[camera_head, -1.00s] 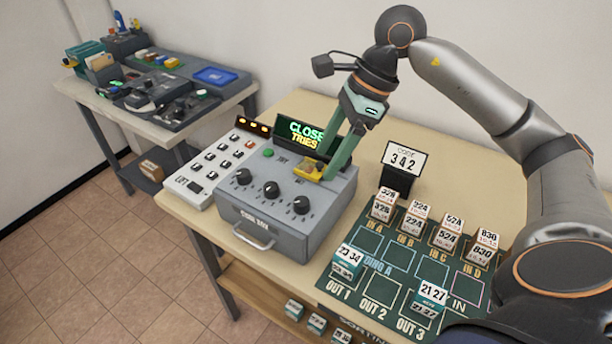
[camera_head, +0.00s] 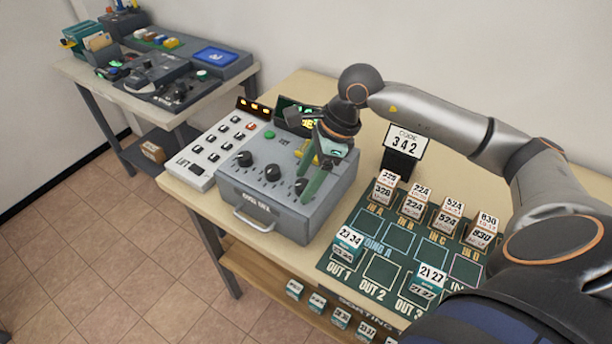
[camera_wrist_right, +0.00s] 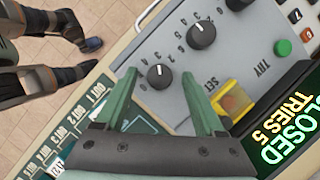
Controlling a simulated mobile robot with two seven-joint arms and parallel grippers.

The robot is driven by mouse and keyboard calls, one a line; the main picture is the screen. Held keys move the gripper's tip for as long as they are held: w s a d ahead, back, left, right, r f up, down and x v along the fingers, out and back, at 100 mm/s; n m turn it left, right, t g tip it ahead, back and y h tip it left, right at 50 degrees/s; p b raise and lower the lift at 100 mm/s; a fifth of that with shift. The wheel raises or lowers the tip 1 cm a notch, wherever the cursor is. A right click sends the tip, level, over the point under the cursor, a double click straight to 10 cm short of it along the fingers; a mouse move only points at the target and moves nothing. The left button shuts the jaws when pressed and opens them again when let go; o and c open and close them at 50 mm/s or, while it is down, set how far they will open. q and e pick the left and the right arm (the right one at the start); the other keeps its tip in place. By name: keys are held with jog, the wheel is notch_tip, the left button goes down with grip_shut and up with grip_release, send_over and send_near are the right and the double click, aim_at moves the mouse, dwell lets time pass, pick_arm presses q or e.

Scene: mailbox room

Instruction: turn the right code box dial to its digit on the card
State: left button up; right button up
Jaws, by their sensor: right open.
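The grey code box (camera_head: 265,215) has a row of three black dials. The right dial (camera_head: 300,186) is partly covered by my right gripper (camera_head: 309,186) in the head view. In the right wrist view the right dial (camera_wrist_right: 160,78) shows between the tips of my right gripper (camera_wrist_right: 160,74), which is open and empty. I cannot tell whether the fingers touch it. The middle dial (camera_wrist_right: 202,36) stands beyond. The card (camera_head: 405,142) reads CODE 3 4 2. The box display (camera_wrist_right: 284,125) reads CLOSED, TRIES 5. My left gripper is not visible.
A white keypad panel (camera_head: 212,150) adjoins the box on the left. A green sorting mat (camera_head: 345,268) with several number blocks lies to the right. A yellow piece (camera_wrist_right: 232,100) and the green TRY button (camera_wrist_right: 283,47) are on the box top.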

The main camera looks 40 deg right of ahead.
jog(key=shift+a+f, duration=0.1)
jog(key=shift+f, duration=0.1)
jog(key=shift+c, duration=0.2)
grip_shut()
